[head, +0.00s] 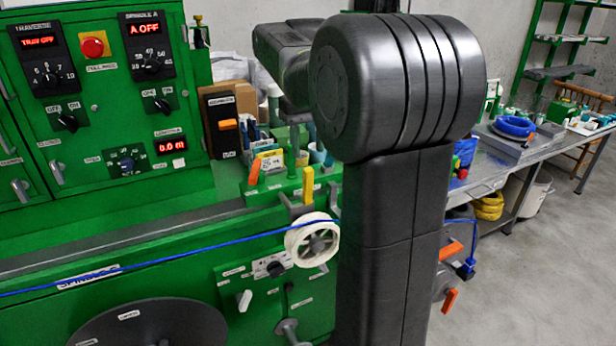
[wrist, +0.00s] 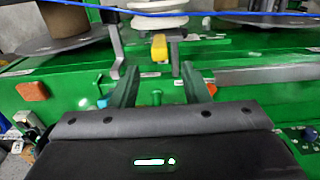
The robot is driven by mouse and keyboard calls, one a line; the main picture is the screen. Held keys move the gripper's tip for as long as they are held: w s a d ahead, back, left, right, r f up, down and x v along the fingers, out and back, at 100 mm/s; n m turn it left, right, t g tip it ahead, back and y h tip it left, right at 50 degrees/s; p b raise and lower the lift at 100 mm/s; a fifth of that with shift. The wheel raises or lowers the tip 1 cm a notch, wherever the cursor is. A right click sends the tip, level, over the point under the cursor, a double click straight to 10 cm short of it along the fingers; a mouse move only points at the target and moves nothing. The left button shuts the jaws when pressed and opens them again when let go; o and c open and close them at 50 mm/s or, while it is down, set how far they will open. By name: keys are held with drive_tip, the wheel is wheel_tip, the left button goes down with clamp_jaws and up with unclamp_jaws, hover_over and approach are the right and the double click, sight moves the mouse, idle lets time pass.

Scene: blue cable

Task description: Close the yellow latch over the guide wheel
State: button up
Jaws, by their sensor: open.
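The yellow latch (head: 308,185) stands upright just above the white guide wheel (head: 312,240) on the green machine. The blue cable (head: 150,261) runs from the left to the top of the wheel. In the wrist view, the yellow latch (wrist: 159,47) is just in front of the white wheel (wrist: 158,21), and the cable (wrist: 235,13) crosses the top. My gripper (wrist: 160,70) is open and empty, its two fingers pointing toward the latch, with the latch seen between and beyond their tips. In the head view my arm hides the gripper.
The green control panel (head: 100,90) rises at the left. Bottles and small items stand behind the latch. A dark arm-like bracket (wrist: 114,42) is left of the wheel in the wrist view. A metal bench (head: 490,180) with a blue coil (head: 514,126) is at the right.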

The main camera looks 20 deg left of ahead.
sight(308, 169)
wheel_tip(308, 169, down, 9)
idle(0.3)
clamp_jaws()
